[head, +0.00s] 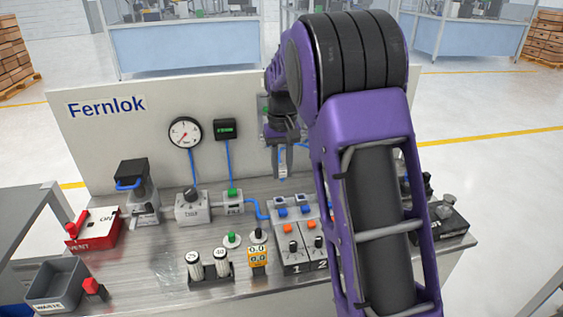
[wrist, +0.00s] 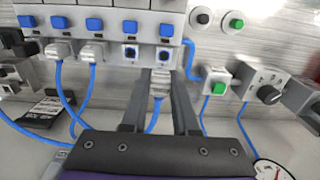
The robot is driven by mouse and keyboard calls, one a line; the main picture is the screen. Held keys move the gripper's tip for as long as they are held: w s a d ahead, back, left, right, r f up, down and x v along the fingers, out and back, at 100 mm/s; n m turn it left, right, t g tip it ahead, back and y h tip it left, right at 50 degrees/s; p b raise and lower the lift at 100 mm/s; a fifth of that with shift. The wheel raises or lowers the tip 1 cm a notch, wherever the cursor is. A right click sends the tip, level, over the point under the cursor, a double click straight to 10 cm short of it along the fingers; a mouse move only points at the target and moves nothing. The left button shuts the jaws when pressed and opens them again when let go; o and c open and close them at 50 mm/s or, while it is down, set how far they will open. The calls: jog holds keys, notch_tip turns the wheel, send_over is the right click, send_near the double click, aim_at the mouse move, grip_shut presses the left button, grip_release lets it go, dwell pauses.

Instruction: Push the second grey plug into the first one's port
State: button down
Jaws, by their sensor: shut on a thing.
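My gripper (wrist: 161,76) is shut on a grey plug (wrist: 159,85) with a blue tube trailing from it. In the head view my gripper (head: 283,158) hangs above the bench, and the held plug (head: 283,172) shows small at its tips. In the wrist view the plug lies just short of a valve block (wrist: 128,30), near a round open port (wrist: 166,55); a gap or contact is hard to tell. Another open port (wrist: 130,53) is beside it. Two other grey plugs (wrist: 61,49) (wrist: 93,50) with blue tubes sit in ports further left. I cannot tell which is the first plug.
A row of blue buttons (wrist: 95,24) tops the block. A grey box with a green button (wrist: 216,82) and a knob box (wrist: 262,85) stand at right in the wrist view. A gauge (head: 185,133) hangs on the back panel. My arm hides the bench's right part.

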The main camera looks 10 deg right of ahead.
jog(key=shift+a+f, duration=0.35)
jog(key=shift+a, duration=0.05)
notch_tip(320, 180, down, 5)
jog(key=b, duration=0.4)
jog(key=shift+r, duration=0.1)
jog(key=shift+f, duration=0.3)
jog(key=shift+f+b, duration=0.3)
jog(key=shift+f, duration=0.7)
dwell(0.8)
